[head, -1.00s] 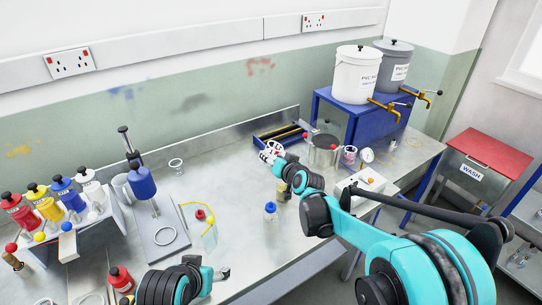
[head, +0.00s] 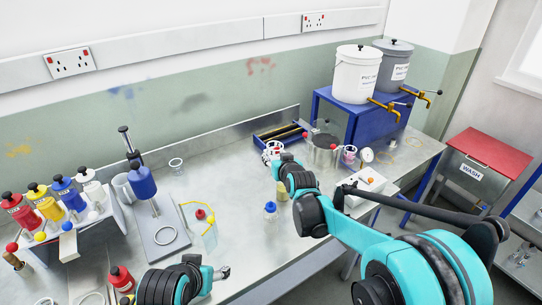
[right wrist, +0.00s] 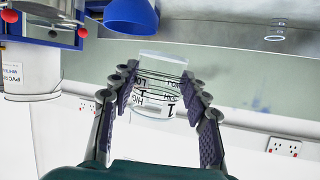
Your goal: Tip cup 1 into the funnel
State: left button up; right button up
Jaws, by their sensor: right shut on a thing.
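Cup 1 is a clear cup (right wrist: 160,90) with HIGH and LOW lines and a 1 on it. In the right wrist view, which is upside down, my right gripper (right wrist: 158,88) is shut on its sides and the cup looks about upright. In the head view my right gripper (head: 273,150) is over the back of the bench, with the cup only partly visible. A blue cone (right wrist: 132,15), looking like a funnel, shows beyond the cup in the wrist view. My left gripper (head: 221,273) is low over the bench front; its jaws are unclear.
A blue vessel on a stand (head: 141,183) and a row of coloured bottles (head: 50,205) are at left. An empty glass (head: 176,165) stands at the back.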

aim_at(276, 151)
jog(key=shift+r+p, duration=1.15)
jog(key=shift+r, duration=0.4)
jog(key=shift+f, duration=0.1)
jog(key=shift+d, duration=0.1)
